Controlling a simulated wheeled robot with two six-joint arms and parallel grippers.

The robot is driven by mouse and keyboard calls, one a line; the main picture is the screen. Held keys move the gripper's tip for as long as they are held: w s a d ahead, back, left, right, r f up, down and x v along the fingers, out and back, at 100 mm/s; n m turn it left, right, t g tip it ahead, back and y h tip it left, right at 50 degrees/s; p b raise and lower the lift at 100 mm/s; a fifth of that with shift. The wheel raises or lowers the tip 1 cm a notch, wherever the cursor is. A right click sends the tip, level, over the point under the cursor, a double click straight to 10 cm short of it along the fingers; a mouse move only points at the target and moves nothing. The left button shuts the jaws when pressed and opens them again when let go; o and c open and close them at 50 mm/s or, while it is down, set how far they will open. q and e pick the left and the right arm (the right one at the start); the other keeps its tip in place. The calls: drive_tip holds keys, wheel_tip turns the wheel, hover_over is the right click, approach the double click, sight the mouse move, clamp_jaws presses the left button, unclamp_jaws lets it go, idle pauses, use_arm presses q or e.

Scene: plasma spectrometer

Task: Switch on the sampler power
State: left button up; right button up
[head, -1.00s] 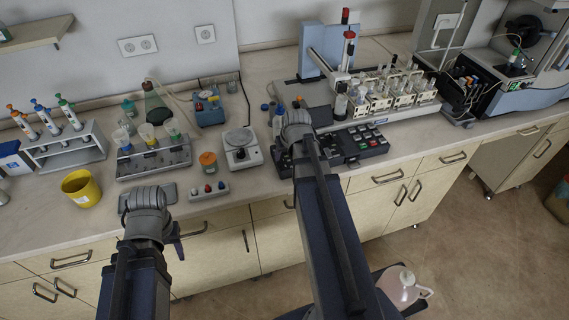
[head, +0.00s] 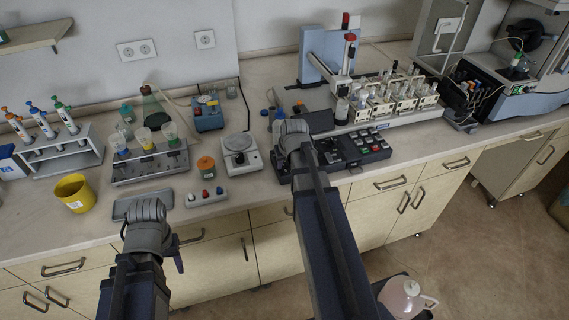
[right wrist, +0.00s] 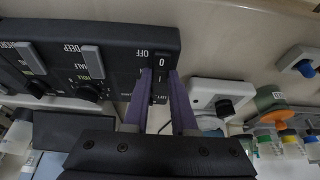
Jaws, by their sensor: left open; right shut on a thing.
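The sampler's dark control panel (head: 345,148) lies on the bench in front of the sampler (head: 395,100) with its vial racks.
A balance (head: 240,155) stands left of the panel. A small box with coloured knobs (head: 205,197), an orange-lidded jar (head: 206,166) and a yellow cup (head: 75,193) are further left. A spectrometer (head: 520,85) stands at the right.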

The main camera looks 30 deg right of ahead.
clamp_jaws()
drive_tip(key=shift+w+r+g+p, duration=0.2)
drive_tip(key=shift+w+g+p, duration=0.1)
drive_tip(key=shift+p, duration=0.1)
drive_tip(key=shift+w+d+g, duration=0.15)
drive_tip(key=shift+w+g, duration=0.05)
drive_tip(key=shift+g, duration=0.2)
drive_tip(key=shift+w+f+g+y+p, duration=0.1)
drive_tip(key=shift+f+g+y+p, duration=0.2)
drive_tip(key=shift+g, duration=0.7)
drive_tip(key=shift+s, duration=0.2)
